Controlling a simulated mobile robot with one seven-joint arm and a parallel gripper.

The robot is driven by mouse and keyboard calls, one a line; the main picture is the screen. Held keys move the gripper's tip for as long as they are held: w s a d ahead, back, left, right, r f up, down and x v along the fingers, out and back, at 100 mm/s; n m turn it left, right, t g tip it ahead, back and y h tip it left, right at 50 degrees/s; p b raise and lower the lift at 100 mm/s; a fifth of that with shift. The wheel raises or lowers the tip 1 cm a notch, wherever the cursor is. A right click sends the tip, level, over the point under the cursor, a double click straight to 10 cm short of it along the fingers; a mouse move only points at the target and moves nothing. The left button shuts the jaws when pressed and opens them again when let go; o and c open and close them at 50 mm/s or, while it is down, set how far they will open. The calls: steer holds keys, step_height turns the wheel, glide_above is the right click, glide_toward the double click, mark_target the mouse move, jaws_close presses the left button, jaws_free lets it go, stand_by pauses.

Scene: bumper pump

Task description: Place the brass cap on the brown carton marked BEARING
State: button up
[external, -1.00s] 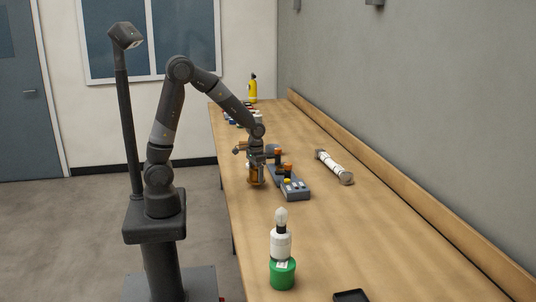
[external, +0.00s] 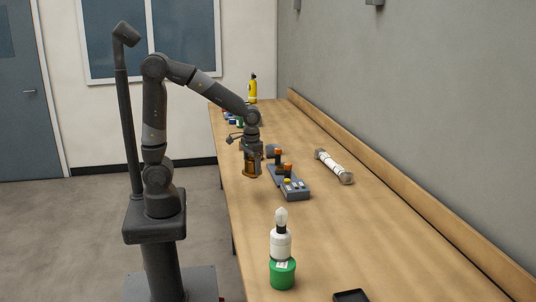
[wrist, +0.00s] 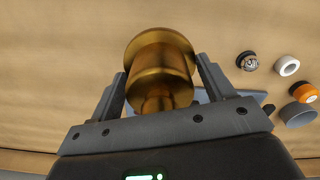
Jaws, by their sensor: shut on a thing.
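My gripper (external: 250,158) is above the left side of the wooden bench in the external view. It is shut on the brass cap (external: 250,169), a shiny stepped round piece with wide flanges. In the wrist view the cap (wrist: 160,58) sits between the two fingers of my gripper (wrist: 163,88). I cannot tell from the external view whether the cap's lower end touches the bench. I cannot make out the brown carton marked BEARING in either view.
A blue-grey control box (external: 293,189) with orange-topped knobs stands right of my gripper. A white cylinder (external: 333,166) lies beyond it. A green-and-white bottle (external: 282,273) stands in front. A yellow bottle (external: 252,88) and small items (external: 236,118) are at the far end.

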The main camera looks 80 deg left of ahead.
steer(key=w+a+r+n, duration=0.2)
steer(key=w+a+n, duration=0.2)
steer(key=a, duration=0.5)
steer(key=w+a+r+n, duration=0.1)
steer(key=w+a+n, duration=0.25)
steer(key=a, duration=0.55)
steer(key=w+a+r+n, duration=0.2)
steer(key=w+a+n, duration=0.15)
steer(key=a, duration=0.65)
steer(key=s+a+n, duration=0.3)
steer(key=a+n, duration=0.3)
steer(key=a, duration=1)
steer(key=s+a+f, duration=0.1)
steer(key=a+f, duration=0.1)
steer(key=a, duration=0.1)
steer(key=s+a+f, duration=0.1)
steer(key=a+f, duration=0.1)
steer(key=a, duration=0.2)
steer(key=s+a+f, duration=0.1)
steer(key=a+f, duration=0.1)
steer(key=a, duration=0.2)
steer(key=shift+s+a, duration=0.1)
steer(key=shift+a, duration=0.1)
steer(key=shift+a+f, duration=0.1)
steer(key=shift+f, duration=2)
steer(key=shift+f, duration=0.1)
steer(key=o, duration=1.2)
